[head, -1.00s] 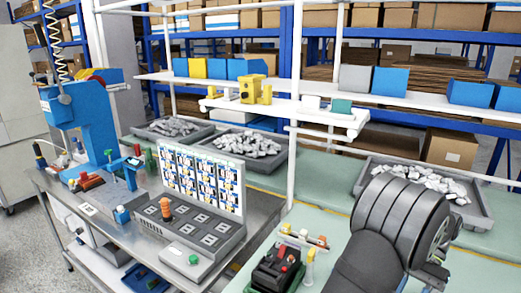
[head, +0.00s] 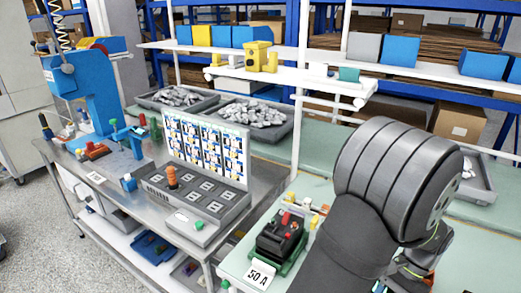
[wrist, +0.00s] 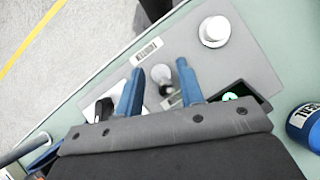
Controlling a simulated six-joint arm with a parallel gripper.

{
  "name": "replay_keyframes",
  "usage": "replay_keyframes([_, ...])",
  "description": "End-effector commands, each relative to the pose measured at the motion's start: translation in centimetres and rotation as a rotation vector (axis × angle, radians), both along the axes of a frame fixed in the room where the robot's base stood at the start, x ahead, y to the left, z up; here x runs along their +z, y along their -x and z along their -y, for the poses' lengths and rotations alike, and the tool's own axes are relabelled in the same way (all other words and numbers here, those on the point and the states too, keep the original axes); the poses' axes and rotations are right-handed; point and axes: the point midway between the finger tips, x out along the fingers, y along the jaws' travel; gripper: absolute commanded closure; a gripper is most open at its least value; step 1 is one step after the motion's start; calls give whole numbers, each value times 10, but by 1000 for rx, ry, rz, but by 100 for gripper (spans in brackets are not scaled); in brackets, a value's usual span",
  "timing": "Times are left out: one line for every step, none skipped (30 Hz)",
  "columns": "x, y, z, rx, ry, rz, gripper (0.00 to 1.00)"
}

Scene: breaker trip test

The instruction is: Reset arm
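In the wrist view my gripper (wrist: 160,66) has two blue fingers spread apart with a gap between them. A small grey round-topped part (wrist: 162,76) shows between the fingers; I cannot tell whether they touch it. It stands over a grey plate (wrist: 232,70) that carries a white round knob (wrist: 214,31) and a barcode label (wrist: 146,51). A glowing green spot (wrist: 229,97) on a dark part is beside the right finger. In the head view my arm covers most of the gripper and the area beneath it.
A black device with a red lever (head: 282,234) on a green base and a "50 A" card (head: 261,275) are left of my arm. A grey console (head: 195,195) stands farther left. A blue cylinder (wrist: 304,126) is right of the plate. Grey bins (head: 250,122) stand behind.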

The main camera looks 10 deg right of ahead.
Motion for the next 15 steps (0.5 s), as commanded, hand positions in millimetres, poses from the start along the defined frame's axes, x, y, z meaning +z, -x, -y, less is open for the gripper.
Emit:
replay_keyframes([1,2,-2,-2,25,24,65])
replay_keyframes([2,2,-2,-2,39,39,65])
replay_keyframes([2,3,-3,-2,58,58,65])
replay_keyframes([2,4,-4,-2,75,73,65])
replay_keyframes([2,4,-5,-2,89,88,65])
replay_keyframes([2,5,-5,-2,109,109,65])
replay_keyframes([2,6,-6,-3,125,124,65])
replay_keyframes([2,7,-7,-3,139,140,65])
replay_keyframes([2,8,-8,-2,161,161,65])
replay_keyframes([2,8,-8,-3,177,176,65])
replay_keyframes([2,9,-9,-3,194,192,65])
replay_keyframes([2,10,-10,-3,215,214,65])
replay_keyframes([2,11,-10,-3,231,231,65])
replay_keyframes([1,11,-11,-4,248,246,65])
replay_keyframes([1,12,-12,-3,270,268,65])
